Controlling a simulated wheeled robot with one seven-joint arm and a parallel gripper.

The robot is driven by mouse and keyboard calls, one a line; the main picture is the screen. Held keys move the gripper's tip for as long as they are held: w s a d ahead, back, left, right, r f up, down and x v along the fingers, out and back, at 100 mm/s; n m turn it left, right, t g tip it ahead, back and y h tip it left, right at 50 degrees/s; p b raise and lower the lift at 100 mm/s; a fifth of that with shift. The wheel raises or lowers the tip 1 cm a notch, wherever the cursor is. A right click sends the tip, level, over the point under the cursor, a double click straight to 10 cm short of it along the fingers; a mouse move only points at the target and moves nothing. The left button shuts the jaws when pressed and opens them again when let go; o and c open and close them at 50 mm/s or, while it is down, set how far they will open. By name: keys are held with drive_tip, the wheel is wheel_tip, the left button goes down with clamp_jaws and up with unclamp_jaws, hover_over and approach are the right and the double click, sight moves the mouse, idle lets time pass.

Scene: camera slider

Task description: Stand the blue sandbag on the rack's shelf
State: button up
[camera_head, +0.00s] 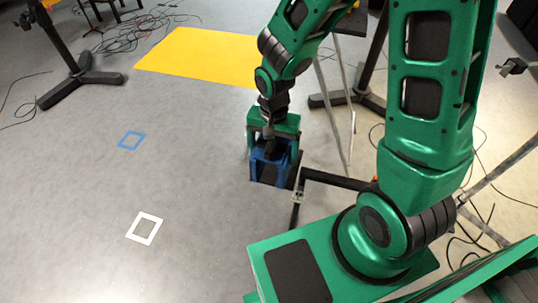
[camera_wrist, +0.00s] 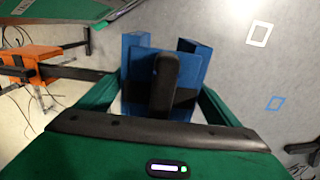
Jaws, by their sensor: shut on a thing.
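The blue sandbag (camera_head: 266,171) hangs between the green fingers of my gripper (camera_head: 272,146), above the grey floor. In the wrist view the sandbag (camera_wrist: 190,68) fills the space between the fingers, with a black strap or handle (camera_wrist: 164,82) across its middle. My gripper is shut on it. The sandbag's underside is hidden. I cannot pick out the rack's shelf for sure. A black bar frame (camera_head: 335,180) lies just right of the sandbag, partly behind my arm, and an orange part with black bars (camera_wrist: 30,63) shows at the left of the wrist view.
A blue square outline (camera_head: 131,140) and a white one (camera_head: 145,228) mark the open floor at left. A yellow mat (camera_head: 200,55) lies at the back. A black-footed stand (camera_head: 80,82) is at far left. Thin metal legs (camera_head: 335,105) and cables are on the right.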

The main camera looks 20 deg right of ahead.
drive_tip(key=shift+w+d+f, duration=0.9)
drive_tip(key=shift+w+f, duration=0.25)
drive_tip(key=shift+f, duration=0.4)
drive_tip(key=shift+w+d+f, duration=0.95)
drive_tip(key=shift+w+f, duration=0.15)
drive_tip(key=shift+f, duration=0.45)
drive_tip(key=shift+w+d+f, duration=0.9)
drive_tip(key=shift+w+f, duration=0.25)
drive_tip(key=shift+f, duration=0.4)
drive_tip(key=o, duration=2)
drive_tip(key=shift+f, duration=0.1)
